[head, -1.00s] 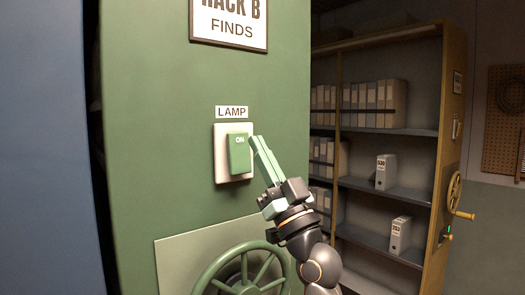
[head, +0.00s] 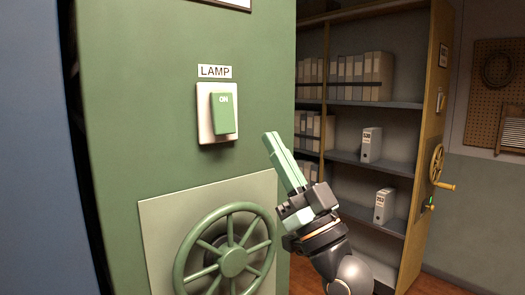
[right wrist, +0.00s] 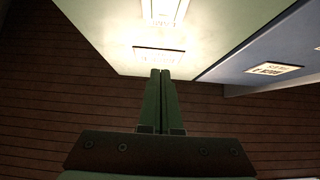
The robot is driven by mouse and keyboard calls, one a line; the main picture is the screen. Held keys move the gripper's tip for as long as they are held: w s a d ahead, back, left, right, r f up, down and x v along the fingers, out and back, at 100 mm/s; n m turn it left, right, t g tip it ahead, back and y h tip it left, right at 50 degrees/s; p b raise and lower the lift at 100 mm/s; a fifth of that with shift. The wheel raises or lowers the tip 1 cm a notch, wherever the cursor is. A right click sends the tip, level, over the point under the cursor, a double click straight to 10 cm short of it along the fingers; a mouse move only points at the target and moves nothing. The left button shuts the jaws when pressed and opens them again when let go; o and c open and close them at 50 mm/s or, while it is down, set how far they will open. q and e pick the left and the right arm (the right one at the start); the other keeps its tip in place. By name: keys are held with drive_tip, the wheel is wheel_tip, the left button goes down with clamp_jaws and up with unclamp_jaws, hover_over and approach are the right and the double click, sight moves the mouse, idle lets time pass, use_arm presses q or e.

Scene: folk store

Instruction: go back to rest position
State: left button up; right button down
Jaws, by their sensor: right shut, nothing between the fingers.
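My right gripper (head: 270,137) is raised in front of the green rack end panel (head: 140,120), to the right of and a little below the lamp switch (head: 223,114). Its green fingers are closed together with nothing between them, and it appears apart from the switch. It also shows in the right wrist view (right wrist: 161,72), pointing toward the brightly lit panel. The switch is a green rocker marked ON in a white plate, under a LAMP label (head: 214,72). My left gripper is not in view.
A green handwheel (head: 232,262) sits on a pale plate below the switch. To the right stands an open shelf (head: 370,172) with binders and a yellow-brown end panel (head: 424,130) with its own handwheel (head: 437,163). A blue panel (head: 35,150) is at far left.

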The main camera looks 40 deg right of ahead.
drive_tip(key=w+a+f+g, duration=0.2)
drive_tip(key=f+g, duration=0.2)
drive_tip(key=f, duration=0.6)
drive_tip(key=w+a+f+n+g, duration=0.1)
drive_tip(key=a+f+g, duration=0.15)
drive_tip(key=f, duration=0.65)
drive_tip(key=w+a+f+g, duration=0.2)
drive_tip(key=f+g, duration=0.3)
drive_tip(key=f, duration=0.5)
drive_tip(key=s+a+f+g, duration=0.1)
drive_tip(key=s+f+g, duration=0.25)
drive_tip(key=f, duration=0.45)
drive_tip(key=s+a+f+g, duration=0.1)
drive_tip(key=s+f+g, duration=0.2)
drive_tip(key=s+f, duration=0.35)
drive_tip(key=s+f+g+h, duration=0.2)
drive_tip(key=s+f+g, duration=0.4)
drive_tip(key=s+f, duration=0.6)
drive_tip(key=w+a+f+t+y+p, duration=0.2)
drive_tip(key=w+a+f+t+p, duration=0.1)
drive_tip(key=a+f+t+p, duration=0.1)
drive_tip(key=shift+w+a+f+t+p, duration=0.25)
drive_tip(key=shift+a+f+t+p, duration=0.15)
drive_tip(key=shift+f+t, duration=0.5)
